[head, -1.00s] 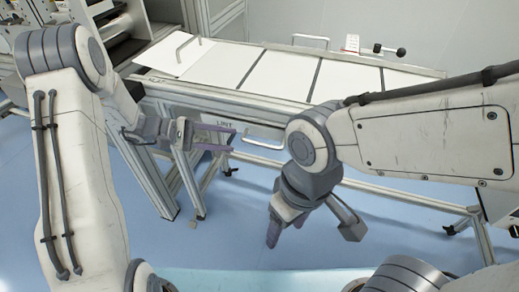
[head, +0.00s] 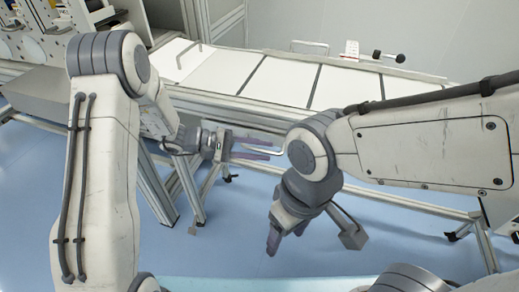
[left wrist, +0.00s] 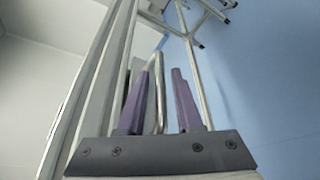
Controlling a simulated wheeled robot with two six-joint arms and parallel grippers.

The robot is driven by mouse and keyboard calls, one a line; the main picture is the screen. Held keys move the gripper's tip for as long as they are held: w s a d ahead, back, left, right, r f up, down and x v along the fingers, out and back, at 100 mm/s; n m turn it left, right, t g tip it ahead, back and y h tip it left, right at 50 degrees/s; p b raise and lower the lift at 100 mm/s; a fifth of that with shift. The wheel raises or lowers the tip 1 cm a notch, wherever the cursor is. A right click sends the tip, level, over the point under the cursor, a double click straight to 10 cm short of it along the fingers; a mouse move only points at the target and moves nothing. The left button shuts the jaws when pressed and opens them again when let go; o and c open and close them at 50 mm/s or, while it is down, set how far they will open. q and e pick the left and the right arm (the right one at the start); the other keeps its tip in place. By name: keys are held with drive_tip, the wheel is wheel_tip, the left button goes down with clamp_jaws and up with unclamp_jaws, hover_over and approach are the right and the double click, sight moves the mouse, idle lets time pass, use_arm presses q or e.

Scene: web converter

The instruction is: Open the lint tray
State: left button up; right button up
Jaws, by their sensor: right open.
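The lint tray's front sits under the white conveyor table, mostly hidden behind my left gripper and arm in the head view. Its pale bar handle (head: 265,149) shows around the fingers. My left gripper (head: 276,150) is open, its two purple fingers pointing right at the handle. My right gripper (head: 286,238) is open and empty, pointing down over the floor, away from the handle.
The white panelled conveyor table (head: 285,80) runs above the tray, with loop handles on top. Metal frame legs (head: 160,185) stand below it. The blue floor (head: 225,235) in front is clear.

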use_arm(q)
clamp_jaws()
drive_tip(key=shift+a, duration=0.1)
idle(1.1)
